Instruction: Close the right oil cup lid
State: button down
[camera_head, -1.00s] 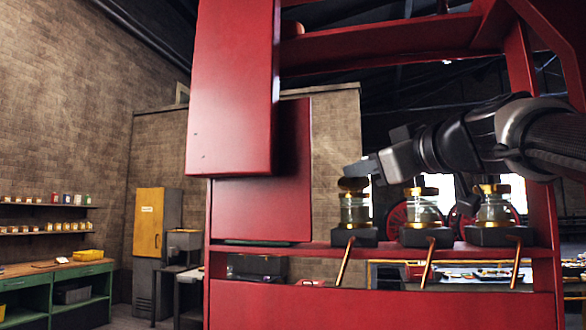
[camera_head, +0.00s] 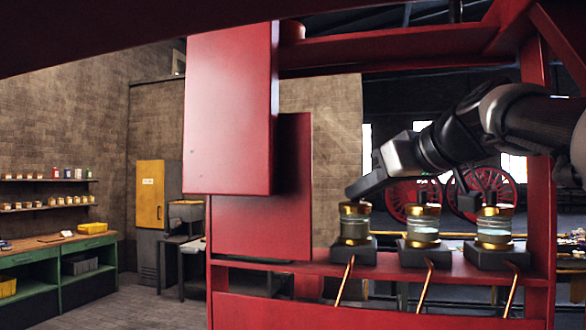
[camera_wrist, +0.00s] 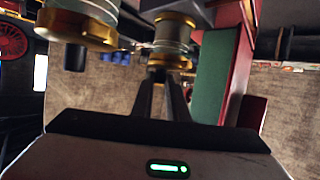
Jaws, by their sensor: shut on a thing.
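Three oil cups with gold lids and glass bodies stand in a row on dark blocks on a red ledge. They are the left cup (camera_head: 355,226), the middle cup (camera_head: 423,229) and the right cup (camera_head: 494,229) in the head view. My gripper (camera_head: 354,190) reaches down from the right to the top of the left cup, whose lid (camera_head: 355,208) looks level on the glass. In the wrist view my gripper (camera_wrist: 160,82) is shut on a small dark knob (camera_wrist: 158,74) on the gold lid (camera_wrist: 168,61). The fingers partly hide the knob.
Copper pipes (camera_head: 429,280) run down from the blocks. A red panel (camera_head: 228,110) and a red post (camera_head: 540,220) flank the cups. A neighbouring cup (camera_wrist: 78,35) is close on the left in the wrist view. A green workbench (camera_head: 60,275) stands far left.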

jog(key=shift+w+g+p, duration=0.1)
jog(key=shift+g+p, duration=0.2)
jog(key=shift+p, duration=0.05)
jog(key=c, duration=1.7)
grip_release()
jog(key=shift+d, duration=0.1)
jog(key=v, duration=1.7)
jog(key=shift+d, duration=0.1)
jog(key=s+a+f+m+g+h, duration=0.2)
jog(key=s+a+f, duration=0.1)
jog(key=f, duration=1)
jog(key=s+a+f+m+g+h+p, duration=0.1)
jog(key=s+f, duration=0.3)
jog(key=f, duration=0.9)
jog(key=s+a+f+m+g+h, duration=0.2)
jog(key=s+a+f+g+h, duration=0.1)
jog(key=f, duration=1.1)
jog(key=shift+s+a+f+m, duration=0.1)
jog(key=shift+s+a+m, duration=0.3)
jog(key=shift+a, duration=0.4)
